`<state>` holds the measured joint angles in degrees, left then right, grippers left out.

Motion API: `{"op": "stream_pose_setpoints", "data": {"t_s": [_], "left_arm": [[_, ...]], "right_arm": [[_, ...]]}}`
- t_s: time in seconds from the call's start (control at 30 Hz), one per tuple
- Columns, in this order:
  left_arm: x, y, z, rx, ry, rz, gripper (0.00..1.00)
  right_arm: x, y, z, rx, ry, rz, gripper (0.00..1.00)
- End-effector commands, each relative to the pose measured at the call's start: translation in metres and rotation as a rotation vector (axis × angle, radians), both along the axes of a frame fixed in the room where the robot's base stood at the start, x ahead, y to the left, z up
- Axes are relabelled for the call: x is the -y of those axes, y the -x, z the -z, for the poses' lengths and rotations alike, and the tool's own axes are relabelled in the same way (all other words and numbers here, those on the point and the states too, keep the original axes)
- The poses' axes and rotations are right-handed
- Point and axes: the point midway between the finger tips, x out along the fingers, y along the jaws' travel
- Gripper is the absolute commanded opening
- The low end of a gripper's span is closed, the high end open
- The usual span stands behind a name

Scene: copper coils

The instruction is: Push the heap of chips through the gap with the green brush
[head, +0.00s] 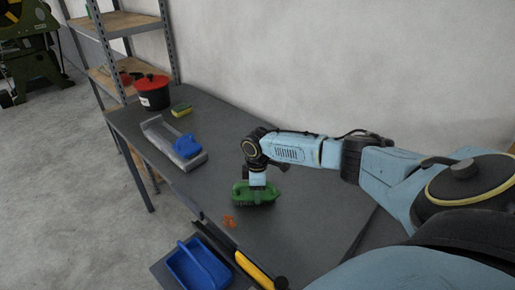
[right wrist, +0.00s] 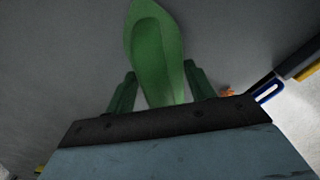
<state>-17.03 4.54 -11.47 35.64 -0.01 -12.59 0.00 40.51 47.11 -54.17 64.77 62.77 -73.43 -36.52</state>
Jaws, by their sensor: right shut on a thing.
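The green brush (head: 254,195) stands on the grey table in the head view, bristles down. My right gripper (head: 258,183) is shut on its top; in the right wrist view the green brush body (right wrist: 158,50) lies between the two fingers. The heap of chips (head: 230,221), small and orange-copper, lies on the table just in front of and left of the brush, apart from it. It also shows small in the right wrist view (right wrist: 228,92). The gap seems to lie at the table's front edge, near the yellow bar (head: 253,270); its exact sides are unclear. My left gripper is out of view.
A blue bin (head: 198,266) sits below the front edge, left of the yellow bar. Farther back on the table (head: 310,205) are a grey tray (head: 170,139) with a blue item (head: 187,146), a sponge (head: 181,110) and a red-lidded black pot (head: 153,93). The table right of the brush is clear.

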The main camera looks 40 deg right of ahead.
Motion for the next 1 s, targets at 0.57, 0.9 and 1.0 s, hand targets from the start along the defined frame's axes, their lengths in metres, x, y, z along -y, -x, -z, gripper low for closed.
{"op": "stream_pose_setpoints", "data": {"t_s": [0.57, 0.9, 1.0], "left_arm": [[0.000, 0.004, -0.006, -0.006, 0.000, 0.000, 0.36], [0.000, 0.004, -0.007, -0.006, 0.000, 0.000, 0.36], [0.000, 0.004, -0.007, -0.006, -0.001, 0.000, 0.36]], "right_arm": [[-0.049, -0.004, 0.000, -0.001, -0.003, -0.016, 0.29], [-0.076, -0.006, 0.000, -0.002, -0.003, -0.022, 0.29], [-0.083, -0.006, 0.000, -0.002, -0.003, -0.023, 0.29]]}}
